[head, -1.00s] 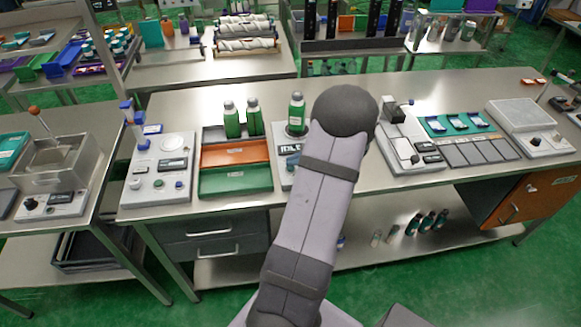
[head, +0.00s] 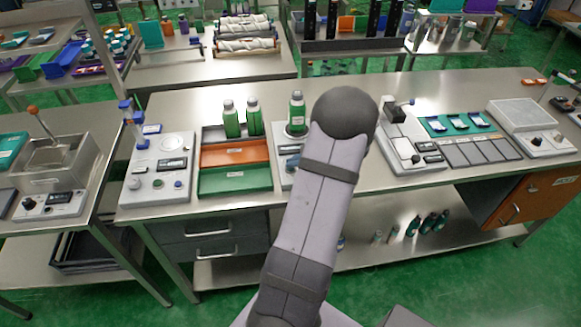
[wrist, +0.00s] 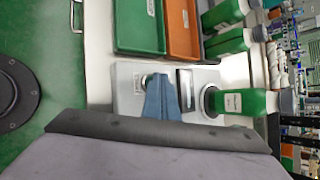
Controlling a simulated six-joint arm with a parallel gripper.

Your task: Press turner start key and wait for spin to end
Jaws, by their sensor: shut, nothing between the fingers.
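The turner (wrist: 128,84) is a light grey unit on the bench. In the head view the turner (head: 287,166) is partly hidden behind my arm. A green bottle with a grey cap (head: 297,112) stands upright on its round seat; the bottle (wrist: 243,102) also shows in the wrist view. The start key (wrist: 147,79) is a round key near the turner's front, partly covered by my fingers. My gripper (wrist: 154,82) is shut and empty, its tips at the key. Whether they touch it I cannot tell. In the head view my arm hides the gripper.
A green tray (head: 235,180) and an orange tray (head: 234,152) lie left of the turner, with two green bottles (head: 232,121) behind them. A grey control panel (head: 157,170) stands further left. A grey device (head: 408,150) stands to the right.

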